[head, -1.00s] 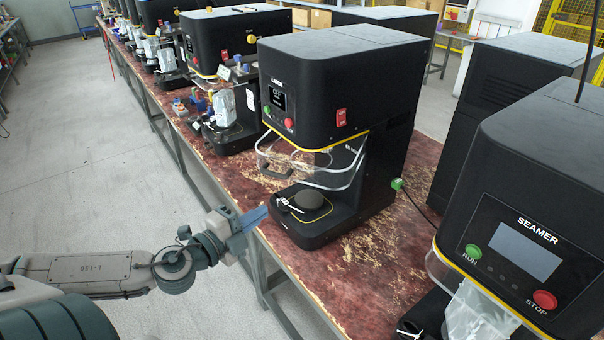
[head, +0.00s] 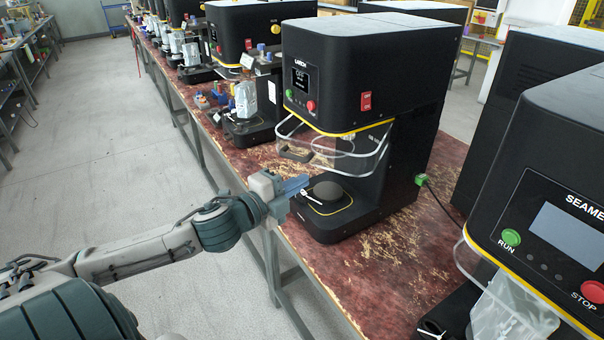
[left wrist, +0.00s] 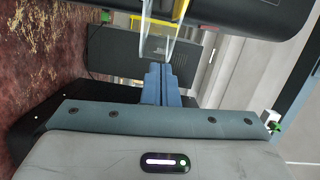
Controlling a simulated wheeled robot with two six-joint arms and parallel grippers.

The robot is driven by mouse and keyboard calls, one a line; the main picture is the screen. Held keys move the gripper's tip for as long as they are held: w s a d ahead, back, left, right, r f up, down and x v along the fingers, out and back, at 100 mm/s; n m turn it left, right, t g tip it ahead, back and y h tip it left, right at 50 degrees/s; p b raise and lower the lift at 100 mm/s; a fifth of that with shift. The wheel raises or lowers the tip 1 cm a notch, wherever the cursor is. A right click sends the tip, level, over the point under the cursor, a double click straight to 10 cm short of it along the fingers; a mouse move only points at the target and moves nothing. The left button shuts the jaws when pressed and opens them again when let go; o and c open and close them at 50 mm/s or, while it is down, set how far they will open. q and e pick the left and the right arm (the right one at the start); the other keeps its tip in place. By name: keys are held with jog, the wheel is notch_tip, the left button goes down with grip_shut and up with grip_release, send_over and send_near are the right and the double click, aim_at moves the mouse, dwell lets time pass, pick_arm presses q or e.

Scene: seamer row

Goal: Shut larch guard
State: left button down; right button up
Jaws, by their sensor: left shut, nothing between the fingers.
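The Larch machine (head: 350,75) is a black seamer with a small screen, a green and a red button and a red side switch. Its clear guard (head: 350,160) hangs below the yellow-edged head and juts forward, with open space between it and the round dark plate (head: 328,192). My left gripper (head: 303,183) is shut and empty, at the front of the machine, just below the guard's front. In the left wrist view, the blue fingers (left wrist: 161,82) are together and point toward clear strips of the guard (left wrist: 170,42). I cannot tell whether they touch it.
Another seamer (head: 545,200) with RUN and STOP buttons stands at the right. More machines line the bench behind, with a silvery pouch (head: 245,100) on the neighbouring one. The red worn bench top (head: 400,255) is mostly bare in front. The floor at left is clear.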

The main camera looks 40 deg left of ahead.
pick_arm(q)
jog(key=w+a+p, duration=0.2)
jog(key=w, duration=0.3)
jog(key=shift+w+a+f, duration=0.25)
jog(key=shift+a, duration=0.1)
dwell(0.4)
